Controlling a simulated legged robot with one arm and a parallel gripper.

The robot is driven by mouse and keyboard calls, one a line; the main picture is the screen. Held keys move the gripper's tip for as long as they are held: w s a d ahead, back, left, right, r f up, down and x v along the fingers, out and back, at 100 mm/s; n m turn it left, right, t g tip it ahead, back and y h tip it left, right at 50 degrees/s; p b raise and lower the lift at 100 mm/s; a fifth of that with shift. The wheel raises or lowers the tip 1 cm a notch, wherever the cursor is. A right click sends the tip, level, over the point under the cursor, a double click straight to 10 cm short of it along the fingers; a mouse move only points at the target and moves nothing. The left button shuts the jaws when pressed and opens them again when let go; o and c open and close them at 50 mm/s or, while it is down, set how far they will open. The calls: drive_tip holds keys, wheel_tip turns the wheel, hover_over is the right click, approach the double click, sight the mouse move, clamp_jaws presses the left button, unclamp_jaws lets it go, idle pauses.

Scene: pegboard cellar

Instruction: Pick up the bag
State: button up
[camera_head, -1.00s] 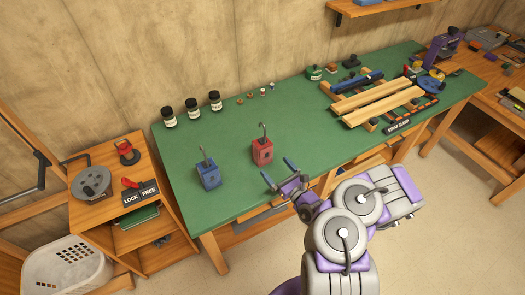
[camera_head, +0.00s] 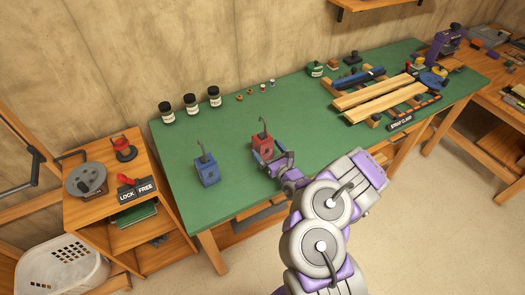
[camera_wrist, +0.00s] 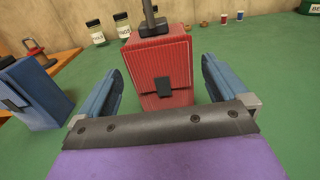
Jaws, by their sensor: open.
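Two upright, boxy bag-like things with dark upright handles stand on the green-topped bench: a red bag (camera_head: 262,143) and a blue bag (camera_head: 207,172) to its left. My gripper (camera_head: 269,160) is open at the near side of the red bag. In the wrist view, the red bag (camera_wrist: 150,52) stands between the two spread blue fingers of my gripper (camera_wrist: 163,82), with a visible gap on each side. The blue bag (camera_wrist: 35,92) is outside the left finger. The lower near part of the red bag is partly hidden by my gripper in the head view.
Several dark-lidded jars (camera_head: 190,105) and small spools stand along the back of the bench (camera_head: 225,205). A wooden slat clamp frame (camera_head: 380,95) takes up the right part. A wooden side shelf (camera_head: 85,205) stands left. Bench top around the bags is clear.

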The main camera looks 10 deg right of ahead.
sight(260, 140)
drive_tip(key=b+x, duration=0.2)
drive_tip(key=x, duration=0.3)
drive_tip(key=shift+w+a+r, duration=0.1)
drive_tip(key=shift+w+a, duration=0.05)
drive_tip(key=shift+w, duration=0.4)
drive_tip(key=shift+c, duration=0.3)
drive_tip(key=c, duration=1)
